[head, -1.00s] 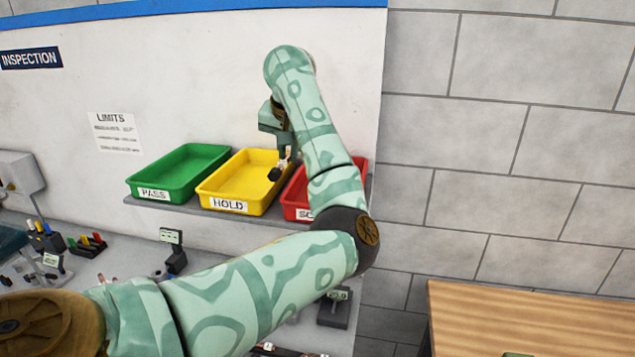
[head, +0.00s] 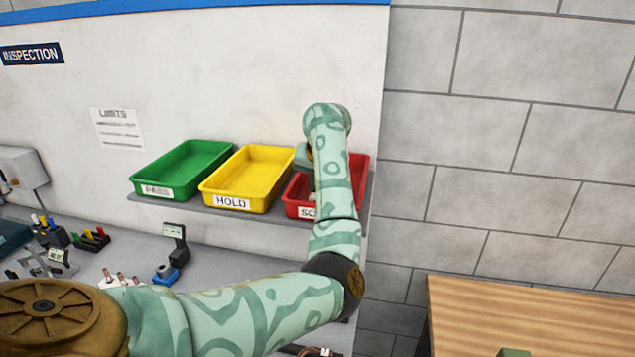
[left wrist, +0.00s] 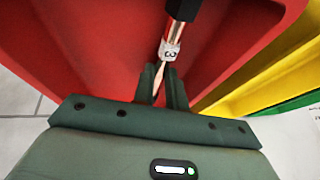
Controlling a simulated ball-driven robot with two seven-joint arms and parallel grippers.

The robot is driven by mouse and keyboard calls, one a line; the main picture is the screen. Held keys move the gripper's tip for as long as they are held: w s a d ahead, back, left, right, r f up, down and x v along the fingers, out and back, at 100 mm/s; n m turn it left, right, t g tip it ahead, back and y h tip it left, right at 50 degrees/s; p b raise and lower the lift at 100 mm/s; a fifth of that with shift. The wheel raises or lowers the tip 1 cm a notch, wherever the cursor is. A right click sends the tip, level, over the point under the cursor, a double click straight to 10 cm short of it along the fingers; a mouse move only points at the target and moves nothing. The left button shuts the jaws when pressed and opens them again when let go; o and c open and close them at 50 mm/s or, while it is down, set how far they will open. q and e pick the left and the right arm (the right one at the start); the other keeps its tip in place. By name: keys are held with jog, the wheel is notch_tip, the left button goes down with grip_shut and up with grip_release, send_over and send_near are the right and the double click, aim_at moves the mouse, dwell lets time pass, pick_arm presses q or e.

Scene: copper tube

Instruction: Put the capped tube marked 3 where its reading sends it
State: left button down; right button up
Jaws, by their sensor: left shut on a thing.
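My left gripper (left wrist: 160,85) is shut on the copper tube (left wrist: 175,32) in the left wrist view. The tube has a black cap at its far end and a white band marked 3. Behind it is the inside of the red bin (left wrist: 90,40), and the tube is over or in that bin; I cannot tell how deep. In the head view my left arm reaches the red bin (head: 361,173), and its forearm hides the gripper, the tube and most of the label, which starts with "SC". The yellow HOLD bin (head: 247,180) and green PASS bin (head: 183,168) stand to its left.
Below are a bench with a blue-based gauge (head: 170,270), several tubes in a white holder (head: 122,279) and small racks (head: 90,239). A wooden table (head: 530,312) is at right.

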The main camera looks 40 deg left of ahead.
pick_arm(q)
jog(key=shift+f, duration=0.15)
jog(key=c, duration=1.7)
grip_release()
jog(key=shift+r, duration=0.2)
jog(key=b+v, duration=0.1)
jog(key=v, duration=1.1)
